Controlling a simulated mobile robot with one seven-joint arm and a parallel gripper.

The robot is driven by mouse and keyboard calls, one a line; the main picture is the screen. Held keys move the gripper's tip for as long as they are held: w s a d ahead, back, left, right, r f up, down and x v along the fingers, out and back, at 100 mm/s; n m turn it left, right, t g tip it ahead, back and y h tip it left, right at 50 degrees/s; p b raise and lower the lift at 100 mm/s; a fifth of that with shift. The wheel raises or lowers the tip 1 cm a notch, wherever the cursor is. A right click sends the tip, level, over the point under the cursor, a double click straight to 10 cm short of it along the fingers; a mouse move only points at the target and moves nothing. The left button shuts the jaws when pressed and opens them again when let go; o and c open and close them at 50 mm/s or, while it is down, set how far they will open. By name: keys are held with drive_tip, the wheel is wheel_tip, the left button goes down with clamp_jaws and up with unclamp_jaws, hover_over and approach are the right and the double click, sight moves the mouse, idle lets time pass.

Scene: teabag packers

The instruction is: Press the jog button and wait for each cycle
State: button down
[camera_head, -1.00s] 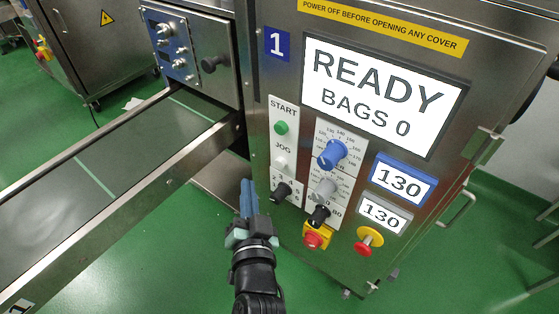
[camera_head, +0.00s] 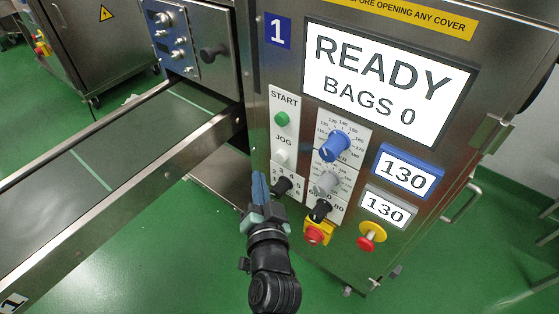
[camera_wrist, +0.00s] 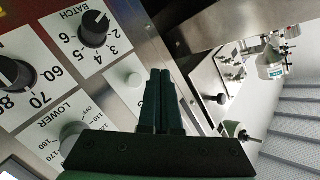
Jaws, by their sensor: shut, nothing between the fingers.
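The white jog button (camera_head: 282,156) sits on the panel of machine 1, below the green start button (camera_head: 281,119). In the wrist view the jog button (camera_wrist: 134,80) shows just left of my fingertips. My gripper (camera_head: 259,180) is shut and empty, with its fingers pointing up toward the panel, a little below and left of the jog button in the head view. In the wrist view my gripper (camera_wrist: 161,72) has its fingers together. I cannot tell any contact with the button. The display (camera_head: 384,82) reads READY, BAGS 0.
A black batch knob (camera_head: 281,186) is close to my fingers. Blue (camera_head: 335,146), grey (camera_head: 326,182) and black (camera_head: 319,210) knobs stand to the right. Below are a red button on yellow (camera_head: 316,234) and a red-yellow emergency stop (camera_head: 371,236). A conveyor (camera_head: 95,170) runs at left.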

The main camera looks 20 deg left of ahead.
sight(281, 156)
drive_tip(key=shift+w+d+b, duration=0.25)
drive_tip(key=shift+w, duration=0.4)
drive_tip(key=shift+w+d+b, duration=0.2)
drive_tip(key=shift+w, duration=0.4)
drive_tip(key=shift+w+d+b, duration=0.25)
drive_tip(key=shift+w, duration=0.4)
idle(0.6)
drive_tip(key=shift+w+d, duration=0.15)
drive_tip(key=shift+w, duration=0.25)
